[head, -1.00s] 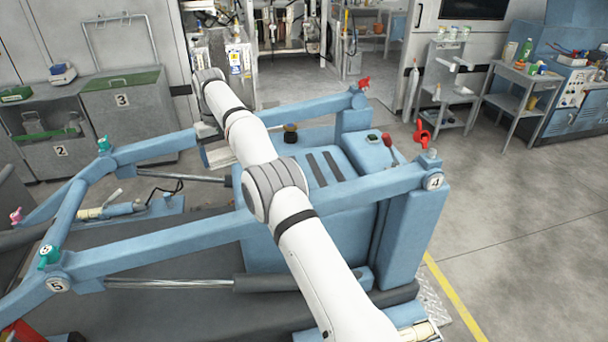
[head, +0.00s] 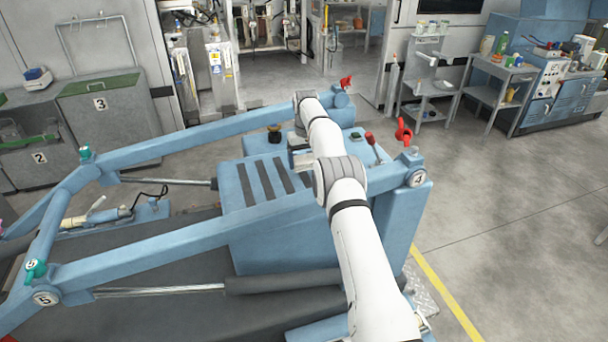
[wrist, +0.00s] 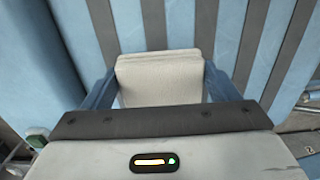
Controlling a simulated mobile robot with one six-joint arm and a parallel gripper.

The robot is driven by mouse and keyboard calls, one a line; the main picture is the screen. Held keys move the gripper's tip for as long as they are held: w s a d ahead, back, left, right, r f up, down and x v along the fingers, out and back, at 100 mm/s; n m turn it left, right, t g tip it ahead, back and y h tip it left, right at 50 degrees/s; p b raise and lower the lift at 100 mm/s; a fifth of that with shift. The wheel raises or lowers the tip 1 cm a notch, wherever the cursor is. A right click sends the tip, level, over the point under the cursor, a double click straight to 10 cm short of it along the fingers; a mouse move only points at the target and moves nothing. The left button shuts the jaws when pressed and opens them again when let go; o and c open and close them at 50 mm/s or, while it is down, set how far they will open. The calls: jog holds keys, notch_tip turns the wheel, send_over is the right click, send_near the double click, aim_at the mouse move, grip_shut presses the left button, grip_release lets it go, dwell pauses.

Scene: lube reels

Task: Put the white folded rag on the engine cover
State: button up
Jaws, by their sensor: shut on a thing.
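The white folded rag (wrist: 160,80) is held between the two blue fingers of my gripper (wrist: 158,88) in the wrist view. The engine cover (wrist: 128,22) is light blue with dark parallel strips and lies beneath and behind the rag in that view. I cannot tell whether the rag touches it. In the head view the engine cover (head: 232,190) is the blue, strip-topped box in the middle of the blue frame. My arm crosses over its right part and hides most of the gripper and the rag there.
Blue frame bars surround the cover, with a near bar (head: 180,240) and a far bar (head: 200,132). Red handles (head: 403,131) and a red-knobbed lever (head: 371,142) stand to the right. A black knob (head: 274,134) stands at the far side. Open floor lies right.

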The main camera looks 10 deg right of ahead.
aim_at(305, 181)
notch_tip(305, 181, down, 5)
jog(key=shift+f+p, duration=0.2)
jog(key=shift+p, duration=0.65)
jog(key=shift+f, duration=0.1)
jog(key=shift+f+b, duration=0.15)
jog(key=shift+b, duration=0.15)
jog(key=o, duration=0.8)
